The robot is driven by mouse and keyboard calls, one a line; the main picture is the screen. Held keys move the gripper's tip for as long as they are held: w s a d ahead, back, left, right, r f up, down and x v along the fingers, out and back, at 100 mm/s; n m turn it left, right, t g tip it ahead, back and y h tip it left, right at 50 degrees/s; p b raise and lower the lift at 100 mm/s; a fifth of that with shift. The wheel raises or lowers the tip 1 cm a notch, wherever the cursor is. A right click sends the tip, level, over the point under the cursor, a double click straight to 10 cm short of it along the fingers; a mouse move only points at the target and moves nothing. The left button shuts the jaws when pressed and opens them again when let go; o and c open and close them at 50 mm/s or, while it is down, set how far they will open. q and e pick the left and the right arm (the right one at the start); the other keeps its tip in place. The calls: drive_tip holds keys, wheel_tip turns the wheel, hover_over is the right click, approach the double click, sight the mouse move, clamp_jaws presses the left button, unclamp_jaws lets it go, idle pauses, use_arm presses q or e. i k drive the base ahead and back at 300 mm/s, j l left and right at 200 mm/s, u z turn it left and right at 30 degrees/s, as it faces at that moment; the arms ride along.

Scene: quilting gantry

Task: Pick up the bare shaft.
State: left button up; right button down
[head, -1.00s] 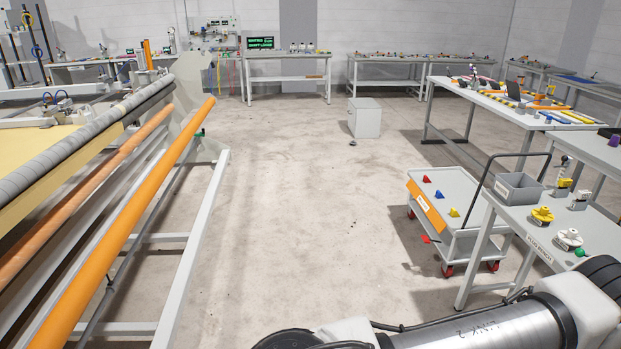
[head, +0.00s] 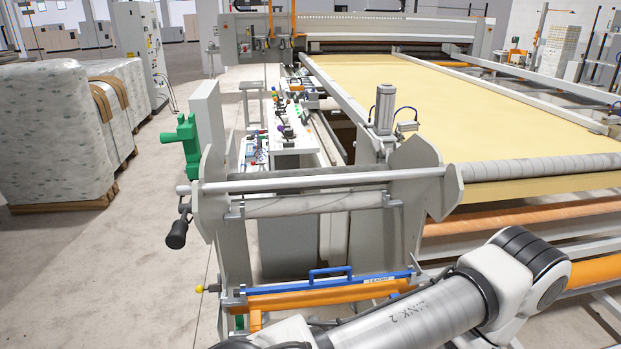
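A bare, light grey metal shaft (head: 320,182) lies nearly level across the top of the grey end frame in the middle of the head view. Its left end sticks out past the left end plate, above a black-knobbed crank. A second, thicker pale grey bar (head: 315,205) runs just below it between small brackets. I cannot tell for sure which of the two the task means. One of my arms crosses the bottom of the view, between me and the frame. Neither gripper is in view, and nothing of mine touches either bar.
A blue bar with a handle (head: 330,278) and an orange beam (head: 320,295) sit low on the frame (head: 212,215). A green hand-crank unit (head: 188,148) juts out at left. Wrapped pallets (head: 52,130) stand far left, with clear floor (head: 150,245) between. Yellow fabric (head: 440,110) spreads behind.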

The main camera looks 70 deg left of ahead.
sight(317, 180)
drive_tip(key=k+l+u, duration=0.1)
drive_tip(key=u, duration=2)
